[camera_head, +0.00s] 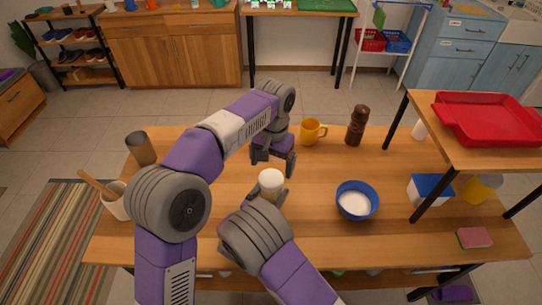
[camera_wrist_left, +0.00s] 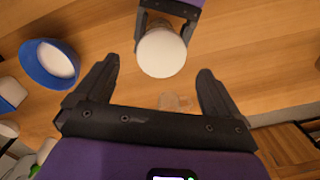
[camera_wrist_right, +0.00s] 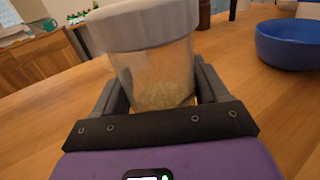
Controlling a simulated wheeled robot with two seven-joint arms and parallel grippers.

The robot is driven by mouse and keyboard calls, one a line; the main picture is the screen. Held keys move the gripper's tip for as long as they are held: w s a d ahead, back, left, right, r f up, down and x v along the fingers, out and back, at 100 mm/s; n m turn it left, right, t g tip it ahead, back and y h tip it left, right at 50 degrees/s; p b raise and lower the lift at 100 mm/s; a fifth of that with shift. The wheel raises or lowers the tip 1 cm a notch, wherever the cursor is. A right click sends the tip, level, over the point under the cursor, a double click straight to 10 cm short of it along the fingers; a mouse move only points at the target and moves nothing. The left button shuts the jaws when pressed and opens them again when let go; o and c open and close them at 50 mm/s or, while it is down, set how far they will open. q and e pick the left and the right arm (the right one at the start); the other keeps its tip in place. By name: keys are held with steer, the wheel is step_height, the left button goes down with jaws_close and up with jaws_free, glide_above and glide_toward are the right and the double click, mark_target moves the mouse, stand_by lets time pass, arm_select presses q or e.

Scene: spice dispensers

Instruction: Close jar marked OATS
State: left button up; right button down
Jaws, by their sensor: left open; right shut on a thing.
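A clear glass jar (camera_wrist_right: 155,75) with pale flakes low inside is between the fingers of my right gripper (camera_wrist_right: 155,95), which is shut on it. A wide white lid (camera_wrist_right: 145,25) sits on top of the jar; I cannot tell how firmly it is seated. No OATS marking is readable. In the head view the white lid (camera_head: 271,180) shows over the right gripper. My left gripper (camera_head: 273,158) is open and empty, just behind the jar. In the left wrist view the lid (camera_wrist_left: 162,52) is beyond the spread left fingers (camera_wrist_left: 155,85), apart from them.
A blue bowl (camera_head: 356,200) with white contents stands right of the jar. A yellow mug (camera_head: 312,131) and brown grinder (camera_head: 357,126) stand behind. A raised shelf with a red tray (camera_head: 490,119) is at right. A small clear object (camera_wrist_left: 173,101) shows between the left fingers.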

mark_target(271, 177)
arm_select(q)
steer(key=n, duration=0.6)
steer(key=shift+r, duration=0.4)
steer(key=n, duration=0.4)
steer(key=shift+w+r, duration=0.1)
steer(key=shift+r, duration=0.2)
steer(key=n, duration=0.4)
steer(key=shift+a+r, duration=0.1)
steer(key=shift+r, duration=0.2)
steer(key=shift+f, duration=4.05)
steer(key=shift+c, duration=0.2)
